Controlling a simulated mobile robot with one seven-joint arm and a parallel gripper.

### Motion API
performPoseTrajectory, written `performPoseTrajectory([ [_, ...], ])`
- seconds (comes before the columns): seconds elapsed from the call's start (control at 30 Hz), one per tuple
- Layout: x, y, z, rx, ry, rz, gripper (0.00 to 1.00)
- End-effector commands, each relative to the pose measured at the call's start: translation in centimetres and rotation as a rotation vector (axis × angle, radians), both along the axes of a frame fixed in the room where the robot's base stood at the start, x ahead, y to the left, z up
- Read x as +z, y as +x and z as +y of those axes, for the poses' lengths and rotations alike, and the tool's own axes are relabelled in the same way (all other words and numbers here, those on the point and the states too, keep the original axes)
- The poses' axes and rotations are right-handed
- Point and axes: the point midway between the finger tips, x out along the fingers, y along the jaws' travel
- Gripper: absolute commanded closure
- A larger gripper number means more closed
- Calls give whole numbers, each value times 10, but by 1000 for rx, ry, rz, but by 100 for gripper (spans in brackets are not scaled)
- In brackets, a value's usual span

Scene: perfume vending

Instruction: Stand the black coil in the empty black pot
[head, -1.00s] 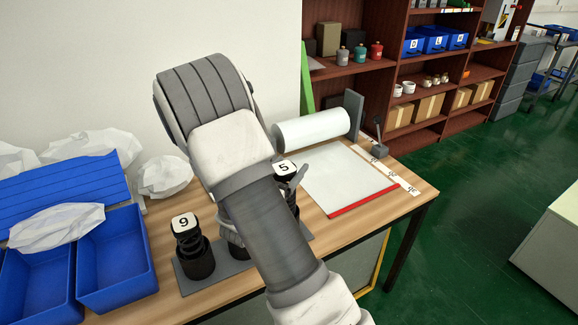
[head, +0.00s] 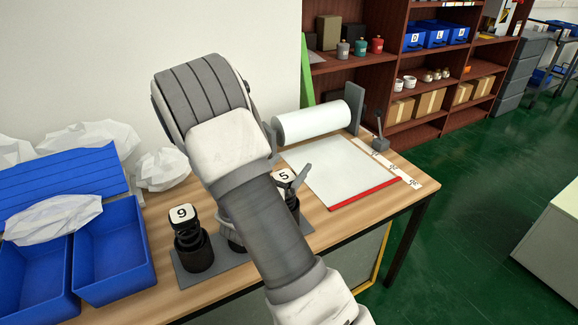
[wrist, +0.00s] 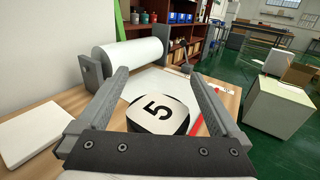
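A black coil with a white cap marked 5 (head: 284,176) stands upright at the right part of the grey base plate (head: 214,265). Its lower part is hidden behind my arm, so I cannot tell how it sits in a pot. The same cap (wrist: 158,112) shows between my fingers in the wrist view, with a gap on each side. My gripper (wrist: 166,90) is open around it. A second black coil, capped 9 (head: 183,213), stands in a black pot (head: 197,257) on the plate's left. Something round between them is mostly hidden by my arm.
Blue bins (head: 112,250) with crumpled white bags stand at the left. A white roll (head: 312,122) and a white sheet with a red edge (head: 340,172) lie behind and right of the coils. Shelves (head: 350,80) stand at the back.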

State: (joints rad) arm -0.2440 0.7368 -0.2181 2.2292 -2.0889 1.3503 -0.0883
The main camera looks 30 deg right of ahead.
Motion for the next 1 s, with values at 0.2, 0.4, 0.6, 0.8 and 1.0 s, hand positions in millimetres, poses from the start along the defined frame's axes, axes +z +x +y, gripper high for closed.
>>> performPoseTrajectory([
  [0.2, 16, 0, 0, 0, 0, -1, 0],
  [0.4, 52, -10, -9, -3, -1, 0, 0],
  [0.6, 77, -43, -38, -4, 0, -1, 0],
  [0.8, 98, -71, -62, -3, 0, -1, 0],
  [1.0, 109, -85, -75, -2, 0, -1, 0],
])
